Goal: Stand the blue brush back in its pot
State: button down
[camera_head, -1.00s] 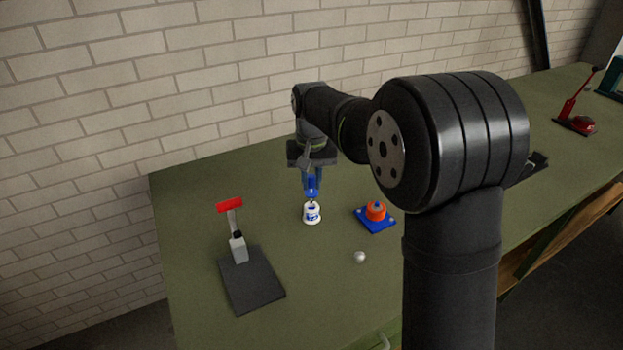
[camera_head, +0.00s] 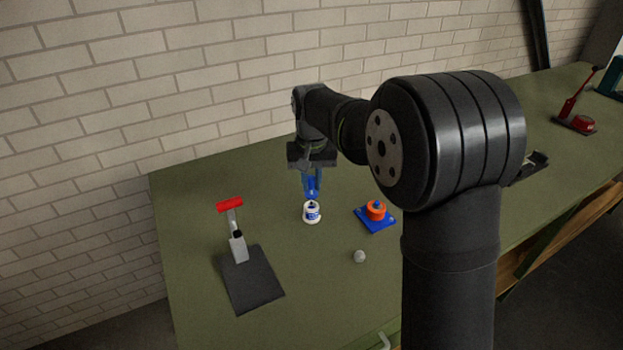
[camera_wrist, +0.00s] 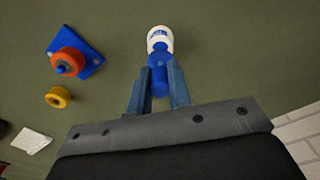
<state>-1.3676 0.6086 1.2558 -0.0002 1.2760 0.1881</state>
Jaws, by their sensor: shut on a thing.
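The blue brush (camera_wrist: 159,80) is between the two blue-grey fingers of my gripper (camera_wrist: 158,82), which is shut on it in the wrist view. In the head view my gripper (camera_head: 312,188) points down with the brush, directly above the white pot (camera_head: 312,214). The pot has blue markings and stands upright on the green bench; it also shows in the wrist view (camera_wrist: 158,35), just beyond the fingertips. The lower end of the brush is at or just over the pot's top. I cannot tell whether it is inside the opening.
A blue plate with an orange knob (camera_head: 376,211) sits close to the pot's right. A small pale ball-like piece (camera_head: 360,256) lies nearer. A dark plate (camera_head: 252,279) with a red-topped grey handle (camera_head: 230,205) stands at left. A brick wall (camera_head: 150,90) rises behind the bench.

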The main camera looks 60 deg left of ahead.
jog(key=shift+f, duration=0.85)
jog(key=shift+f, duration=0.1)
dwell(0.7)
jog(key=shift+f, duration=0.75)
jog(key=shift+f, duration=0.1)
jog(key=c, duration=1.3)
grip_release()
jog(key=shift+o, duration=0.2)
